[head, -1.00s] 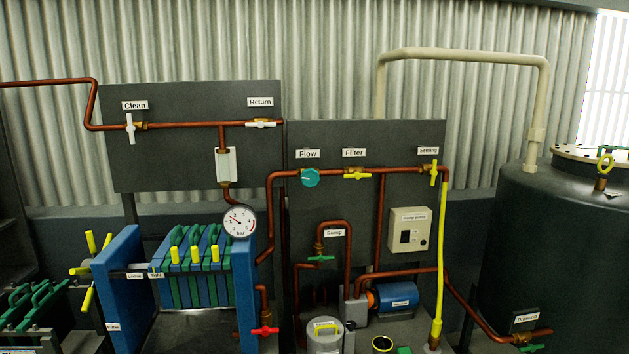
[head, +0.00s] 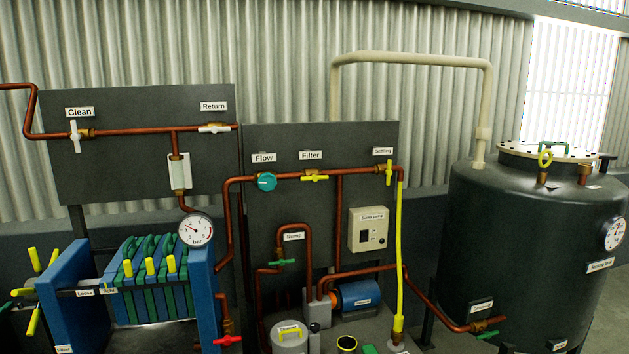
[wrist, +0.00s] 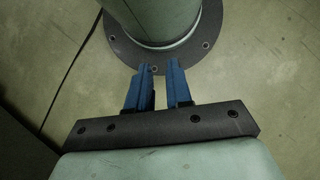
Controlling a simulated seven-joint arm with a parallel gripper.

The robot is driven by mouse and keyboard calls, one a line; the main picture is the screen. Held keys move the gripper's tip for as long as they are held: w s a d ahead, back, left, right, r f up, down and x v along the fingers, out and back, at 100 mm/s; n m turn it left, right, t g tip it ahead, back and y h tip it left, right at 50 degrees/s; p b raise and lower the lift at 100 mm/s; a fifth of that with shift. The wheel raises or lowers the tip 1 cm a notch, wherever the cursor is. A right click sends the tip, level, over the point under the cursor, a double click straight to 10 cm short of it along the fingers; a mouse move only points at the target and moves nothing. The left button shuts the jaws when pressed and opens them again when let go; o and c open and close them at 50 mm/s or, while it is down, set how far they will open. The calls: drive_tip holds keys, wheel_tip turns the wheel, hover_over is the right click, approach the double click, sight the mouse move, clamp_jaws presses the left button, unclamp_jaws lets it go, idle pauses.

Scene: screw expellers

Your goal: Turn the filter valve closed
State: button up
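The filter valve (head: 315,178) has a yellow handle lying level, in line with the copper pipe, below the Filter label (head: 311,156) on the right dark panel in the head view. My gripper (wrist: 160,66) shows only in the wrist view. Its two blue fingers point at the floor with a gap between them and nothing in the gap. It is far from the valve, above a round flanged base on the floor.
The teal Flow knob (head: 267,182) is left of the filter valve, and the upright yellow Settling valve (head: 389,173) is right of it. A pump box (head: 368,230) hangs below. A dark tank (head: 530,230) stands at the right, a blue filter press (head: 150,285) at the lower left.

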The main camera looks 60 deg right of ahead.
drive_tip(key=shift+o, duration=0.7)
drive_tip(key=shift+w+d, duration=0.15)
drive_tip(key=shift+d, duration=0.3)
drive_tip(key=shift+o, duration=1.4)
drive_tip(key=w+d+r+m+t+y, duration=0.1)
drive_tip(key=w+d+r+m+t, duration=0.1)
drive_tip(key=w+d, duration=0.6)
wheel_tip(320, 180, up, 3)
drive_tip(key=shift+w+f+m+t, duration=0.25)
drive_tip(key=shift+w+m, duration=0.25)
drive_tip(key=shift+w, duration=0.3)
drive_tip(key=w+d+r+m+t, duration=0.2)
drive_tip(key=w+d+r, duration=0.3)
drive_tip(key=w+d, duration=0.3)
drive_tip(key=t+h, duration=0.7)
drive_tip(key=h, duration=0.5)
approach(314, 178)
drive_tip(key=s+a+f, duration=0.4)
drive_tip(key=a+f, duration=0.4)
drive_tip(key=w+d+r+n+h, duration=0.3)
drive_tip(key=d+r+n, duration=0.25)
drive_tip(key=n, duration=0.55)
drive_tip(key=shift+t, duration=0.45)
drive_tip(key=x, duration=1.2)
drive_tip(key=shift+w+d+r, duration=0.2)
